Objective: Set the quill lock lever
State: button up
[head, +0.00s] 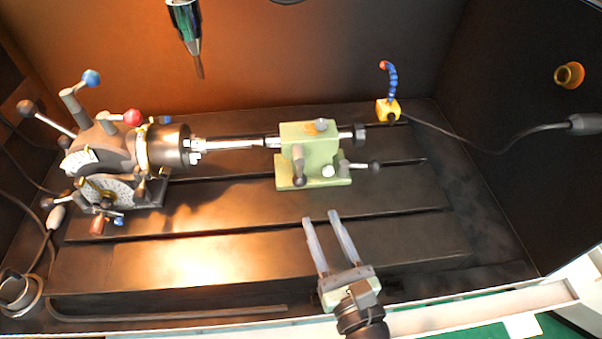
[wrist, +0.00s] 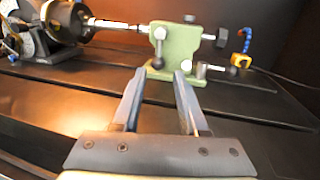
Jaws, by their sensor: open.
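The green tailstock (head: 312,135) stands on the slotted table, right of centre, and is also in the wrist view (wrist: 180,45). Two levers show on it: a short grey lever on its front face (head: 298,165), seen hanging down with a dark knob in the wrist view (wrist: 158,48), and a lever with a black ball pointing right at its lower right (head: 362,166). I cannot tell which is the quill lock lever. My gripper (head: 320,216) is open and empty, in front of the tailstock and apart from it. In the wrist view its fingers (wrist: 160,72) point towards the tailstock.
The indexing chuck (head: 125,155) with several levers stands at left; a bar (head: 235,144) runs from it to the tailstock. A tool (head: 188,35) hangs above. A yellow block with a blue hose (head: 388,108) stands behind right. The front table is clear.

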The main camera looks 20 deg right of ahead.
aim_at(300, 174)
jog(key=w, duration=1.1)
jog(key=shift+w+d+p, duration=0.1)
jog(key=shift+d+p, duration=0.3)
grip_shut()
dwell(0.8)
